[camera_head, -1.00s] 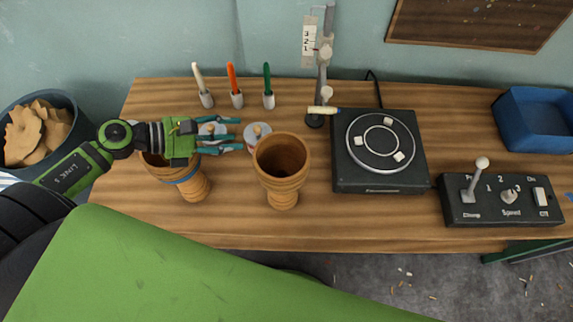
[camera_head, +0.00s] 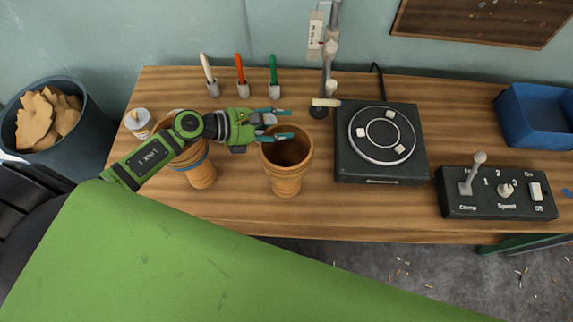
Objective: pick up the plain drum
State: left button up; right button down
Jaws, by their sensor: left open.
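The plain drum (camera_head: 286,182) is a wooden goblet drum without a band, standing upright on the wooden table with its wide mouth up. A second goblet drum (camera_head: 203,174) with a blue band stands to its left, partly covered by my left arm. My left gripper (camera_head: 281,124) is open and empty, at the far rim of the plain drum. Its lower finger overlaps that rim in the picture; I cannot tell whether it touches. My right gripper is not in view.
A white can (camera_head: 138,122) stands at the table's left end. A turntable box (camera_head: 380,165), a stand (camera_head: 328,85), a control box (camera_head: 497,201) and a blue bin (camera_head: 537,125) are to the right.

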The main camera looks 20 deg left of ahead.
pick_arm(q)
grip_shut()
jog(key=shift+r, duration=0.1)
jog(key=shift+r, duration=0.15)
